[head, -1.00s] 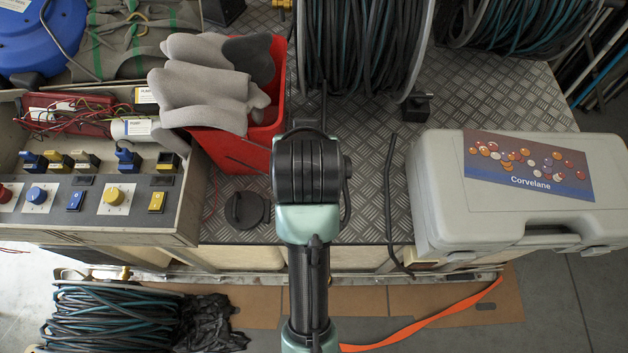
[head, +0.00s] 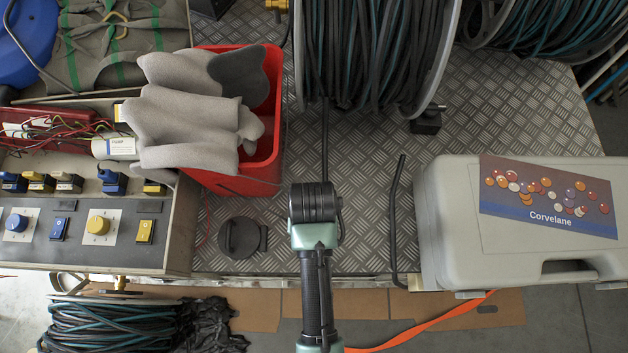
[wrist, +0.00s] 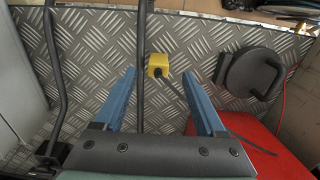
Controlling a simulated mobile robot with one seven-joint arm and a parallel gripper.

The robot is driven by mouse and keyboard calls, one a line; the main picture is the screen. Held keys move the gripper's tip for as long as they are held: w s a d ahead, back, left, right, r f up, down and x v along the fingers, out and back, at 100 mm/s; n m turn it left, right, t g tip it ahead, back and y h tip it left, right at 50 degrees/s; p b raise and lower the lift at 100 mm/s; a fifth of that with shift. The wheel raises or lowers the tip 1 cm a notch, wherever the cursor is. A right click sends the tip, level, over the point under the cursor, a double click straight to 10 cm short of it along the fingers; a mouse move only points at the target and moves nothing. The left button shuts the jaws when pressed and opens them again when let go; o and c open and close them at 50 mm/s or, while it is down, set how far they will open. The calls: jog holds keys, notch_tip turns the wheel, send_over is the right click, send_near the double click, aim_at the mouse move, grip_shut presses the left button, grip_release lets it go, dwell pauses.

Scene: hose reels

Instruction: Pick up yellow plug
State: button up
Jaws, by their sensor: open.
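The yellow plug (wrist: 158,66) is a small block on the metal tread-plate surface in the wrist view, with a dark cable leading from its lower right. My gripper (wrist: 158,74) is open, its two blue fingers pointing toward the plug. In the picture the plug lies between the fingertips, at about their level and apart from both. I cannot tell how far the tips are above the surface. In the head view my arm (head: 315,245) covers the spot, and I see neither the plug nor the fingers there.
A red bin (head: 268,165) with grey gloves stands left of my arm. A black round piece (head: 240,238) lies near the front edge. A bent black rod (head: 394,215) and grey case (head: 440,215) are right. A large hose reel (head: 448,60) stands behind. Bare tread plate (head: 365,180) lies between.

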notch_tip(320, 180, down, 7)
jog(key=shift+w+d+r+b, duration=0.1)
jog(key=shift+w+r+b, duration=0.1)
jog(key=shift+b, duration=0.1)
grip_shut()
dwell(0.4)
